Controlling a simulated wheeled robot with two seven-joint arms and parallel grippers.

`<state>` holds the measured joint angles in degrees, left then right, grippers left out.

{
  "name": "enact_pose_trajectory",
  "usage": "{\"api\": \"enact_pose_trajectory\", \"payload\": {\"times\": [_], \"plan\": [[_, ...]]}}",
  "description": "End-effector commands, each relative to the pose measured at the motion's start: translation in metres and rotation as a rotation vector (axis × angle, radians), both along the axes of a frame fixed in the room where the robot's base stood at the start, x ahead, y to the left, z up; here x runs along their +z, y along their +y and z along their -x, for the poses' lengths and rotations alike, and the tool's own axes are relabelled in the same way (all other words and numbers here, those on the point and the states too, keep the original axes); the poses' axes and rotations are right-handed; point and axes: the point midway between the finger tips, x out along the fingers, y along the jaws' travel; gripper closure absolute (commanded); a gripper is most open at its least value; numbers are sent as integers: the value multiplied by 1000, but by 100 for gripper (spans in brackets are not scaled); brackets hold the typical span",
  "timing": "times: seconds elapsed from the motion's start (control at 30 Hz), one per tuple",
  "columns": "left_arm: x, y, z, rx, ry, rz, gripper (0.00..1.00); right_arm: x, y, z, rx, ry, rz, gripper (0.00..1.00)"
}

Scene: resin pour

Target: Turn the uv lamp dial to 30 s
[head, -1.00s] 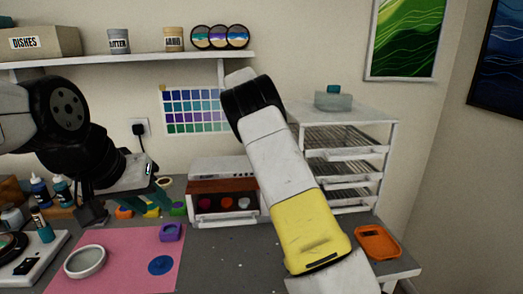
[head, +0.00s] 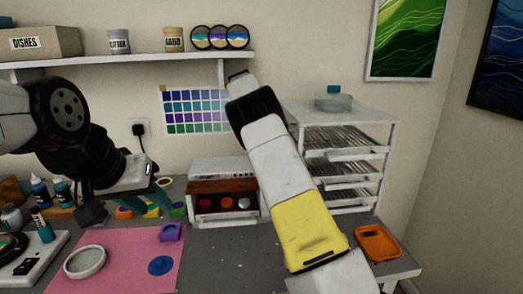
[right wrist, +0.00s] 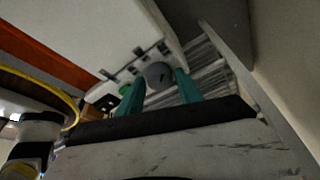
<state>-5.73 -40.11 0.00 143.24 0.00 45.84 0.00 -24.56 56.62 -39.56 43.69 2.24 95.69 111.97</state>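The UV lamp (head: 223,176) is a white box with a reddish-brown open front, standing at the back of the table; its right end is hidden behind my right arm. In the right wrist view its pale panel carries a round grey dial (right wrist: 158,74) with a dark mark. My right gripper (right wrist: 158,92) has two teal fingers apart, with the dial showing between and beyond their tips; contact cannot be told. The right gripper is hidden in the head view. My left gripper (head: 156,198) hangs at the left above the table, teal fingers apart, with nothing seen held.
A white drawer rack (head: 345,170) stands close to the right of the lamp. An orange tray (head: 377,243) lies at the right table edge. A pink mat (head: 110,255) with a round dish, a purple mould and a blue disc lies at left front. A shelf (head: 140,59) runs above.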

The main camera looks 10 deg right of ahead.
Motion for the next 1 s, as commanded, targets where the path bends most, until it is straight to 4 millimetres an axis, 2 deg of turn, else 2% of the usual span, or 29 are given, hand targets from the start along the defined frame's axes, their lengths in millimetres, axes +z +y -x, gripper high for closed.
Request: {"api": "enact_pose_trajectory", "payload": {"times": [0.37,0.47,0.73,1.0], "plan": [[0,0,0,0,0,0,64,1,0,0,0,0,1,44],[0,0,0,0,0,0,64,6,0,0,1,-2,1,44],[0,0,0,0,0,0,64,35,-1,-1,1,-2,1,44],[0,0,0,0,0,0,64,38,5,17,1,0,0,44]]}}
